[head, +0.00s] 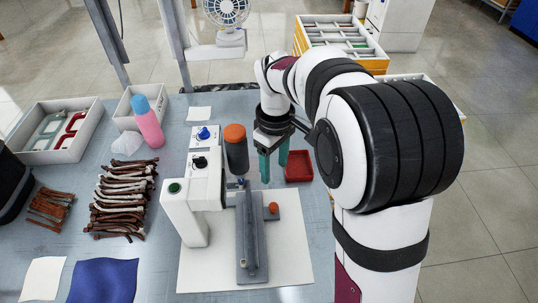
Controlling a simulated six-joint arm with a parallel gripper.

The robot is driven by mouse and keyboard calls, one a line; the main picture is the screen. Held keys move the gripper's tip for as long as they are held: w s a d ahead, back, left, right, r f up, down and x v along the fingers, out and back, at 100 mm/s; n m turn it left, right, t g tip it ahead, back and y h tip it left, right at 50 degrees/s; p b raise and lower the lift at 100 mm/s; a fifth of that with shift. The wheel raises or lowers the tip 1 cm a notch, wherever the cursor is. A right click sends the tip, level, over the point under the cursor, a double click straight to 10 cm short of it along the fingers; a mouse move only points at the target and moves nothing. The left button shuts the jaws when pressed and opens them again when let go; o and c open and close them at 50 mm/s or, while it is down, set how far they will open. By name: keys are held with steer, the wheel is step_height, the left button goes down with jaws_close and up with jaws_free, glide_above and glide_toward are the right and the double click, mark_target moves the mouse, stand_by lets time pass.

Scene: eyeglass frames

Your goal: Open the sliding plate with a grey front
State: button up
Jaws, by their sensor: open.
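A dark cylinder with an orange cap (236,150) stands left of my gripper. A small red tray (299,166) is close on its right. Brown frame parts (125,200), a blue cloth (102,281) and a pink-blue bottle (148,122) are at left. The board's right side is clear.

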mark_target(274, 205)
step_height(274, 205, down, 16)
steer(key=shift+r, duration=0.25)
steer(key=shift+c, duration=0.2)
jaws_close()
steer(key=shift+d, duration=0.1)
stand_by(1.0)
